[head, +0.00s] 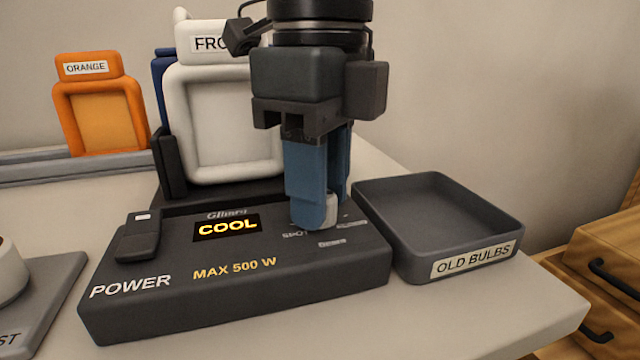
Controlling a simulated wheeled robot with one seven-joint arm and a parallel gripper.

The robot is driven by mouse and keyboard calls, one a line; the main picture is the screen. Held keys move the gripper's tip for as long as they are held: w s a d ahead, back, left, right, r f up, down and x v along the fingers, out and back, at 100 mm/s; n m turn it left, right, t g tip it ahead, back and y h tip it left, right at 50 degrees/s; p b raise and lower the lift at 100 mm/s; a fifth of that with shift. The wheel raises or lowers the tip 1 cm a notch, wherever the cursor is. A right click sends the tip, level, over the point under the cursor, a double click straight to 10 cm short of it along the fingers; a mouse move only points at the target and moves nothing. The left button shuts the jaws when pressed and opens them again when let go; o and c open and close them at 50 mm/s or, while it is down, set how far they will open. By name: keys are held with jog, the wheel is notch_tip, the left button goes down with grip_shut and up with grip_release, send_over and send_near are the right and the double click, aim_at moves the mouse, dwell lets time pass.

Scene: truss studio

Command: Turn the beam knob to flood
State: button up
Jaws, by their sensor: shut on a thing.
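The dark control box (150,310) stands on the table, with POWER, MAX 500 W and a lit display (227,227) reading COOL on it. My gripper (318,208) points down over the right part of its top. Its blue fingers are shut on the beam knob (330,208), of which only a pale part shows between and below the fingertips. The word SPOT shows just left of the fingertips. Other small labels lie to the right and below, too small to read. The fingers hide most of the knob, so I cannot tell where it points.
A grey tray (392,245) labelled OLD BULBS stands close to the right of the box and looks empty. Behind stand a white framed filter (188,120) and an orange one (88,120). A black rocker switch (138,240) sits at the box's left. Wooden drawers (600,250) are at far right.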

dwell(0.4)
jog(key=o, duration=1.1)
jog(key=shift+c, duration=0.2)
notch_tip(320, 180, up, 8)
jog(key=shift+f+p, duration=0.1)
jog(key=shift+p, duration=0.9)
